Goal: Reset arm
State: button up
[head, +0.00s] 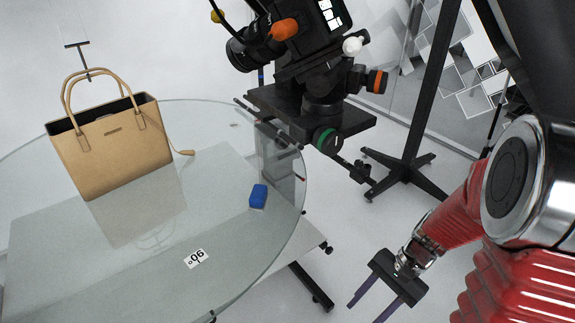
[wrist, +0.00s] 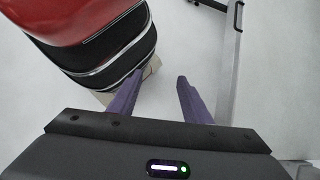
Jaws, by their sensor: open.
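My gripper (head: 371,305) is at the lower right of the head view, to the right of the glass turntable and apart from it. Its two purple fingers are spread and hold nothing. In the wrist view my gripper (wrist: 153,92) also shows open, with pale floor between and beyond the fingers. My red arm comes in from the right of the head view.
A tan handbag (head: 115,150) stands on the round glass turntable (head: 225,235). A blue block (head: 258,196) and a "90°" label (head: 196,259) are there too. A camera rig (head: 320,100) stands behind, with a black stand (head: 408,165) to its right. Pale floor is around my gripper.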

jog(key=s+a+r+n+t+h, duration=0.1)
jog(key=s+r+n+t+h, duration=0.1)
jog(key=r, duration=0.9)
jog(key=s+a+r+n+t+h, duration=0.1)
jog(key=r+n+t, duration=0.5)
jog(key=r, duration=0.6)
jog(key=a+n+h, duration=0.1)
jog(key=h, duration=0.1)
jog(key=shift+s+r+n+h, duration=0.25)
jog(key=shift+s+n+h, duration=0.15)
jog(key=shift+a, duration=0.1)
